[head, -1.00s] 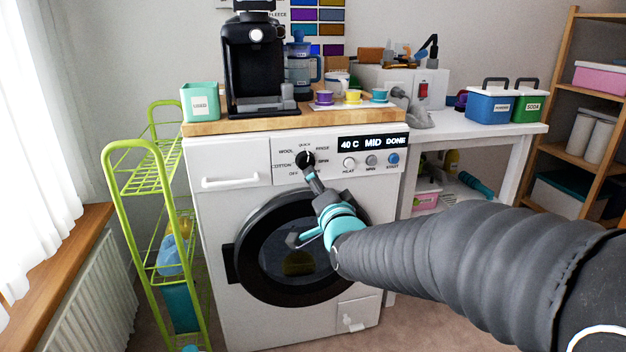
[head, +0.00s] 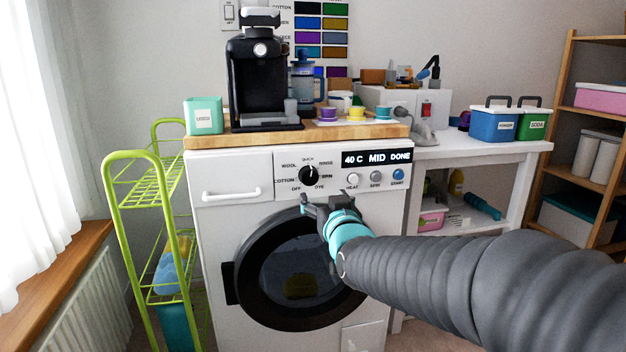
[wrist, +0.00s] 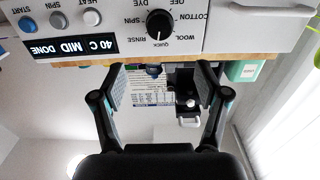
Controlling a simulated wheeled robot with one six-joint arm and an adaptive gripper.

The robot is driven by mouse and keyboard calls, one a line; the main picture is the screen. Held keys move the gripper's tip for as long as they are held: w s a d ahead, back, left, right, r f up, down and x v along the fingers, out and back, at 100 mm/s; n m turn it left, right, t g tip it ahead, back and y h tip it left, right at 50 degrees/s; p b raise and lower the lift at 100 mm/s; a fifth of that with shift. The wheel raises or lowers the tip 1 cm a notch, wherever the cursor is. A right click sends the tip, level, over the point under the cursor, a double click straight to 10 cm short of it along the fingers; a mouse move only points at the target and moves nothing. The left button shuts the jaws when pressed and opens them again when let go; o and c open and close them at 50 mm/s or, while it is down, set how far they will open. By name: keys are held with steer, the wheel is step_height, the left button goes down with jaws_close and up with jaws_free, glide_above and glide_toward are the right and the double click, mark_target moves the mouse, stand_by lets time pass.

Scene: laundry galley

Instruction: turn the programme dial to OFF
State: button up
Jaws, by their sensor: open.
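The black programme dial (head: 308,176) is on the white washing machine's front panel (head: 232,176), ringed by OFF, COTTON, WOOL, QUICK, RINSE, SPIN and DYE labels. Its small pale mark appears to point up towards QUICK, though it is hard to read. The dial shows upside down in the wrist view (wrist: 160,23). My gripper (head: 324,204) is open and empty, just below the dial in the head view and apart from it. In the wrist view, both fingers of my gripper (wrist: 160,82) are spread with nothing between them.
The display (head: 377,158) reads 40 C MID DONE, above the HEAT, SPIN and START buttons. My arm crosses in front of the round door (head: 250,285). A coffee machine (head: 262,85) stands on the wooden top. A green rack (head: 120,160) stands at the left.

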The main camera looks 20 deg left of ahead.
mark_target(310, 177)
steer(key=p+x, duration=0.1)
steer(key=x, duration=1.1)
steer(key=shift+w+a, duration=0.15)
steer(key=shift+w, duration=0.2)
steer(key=c, duration=1.1)
steer(key=shift+c, duration=0.2)
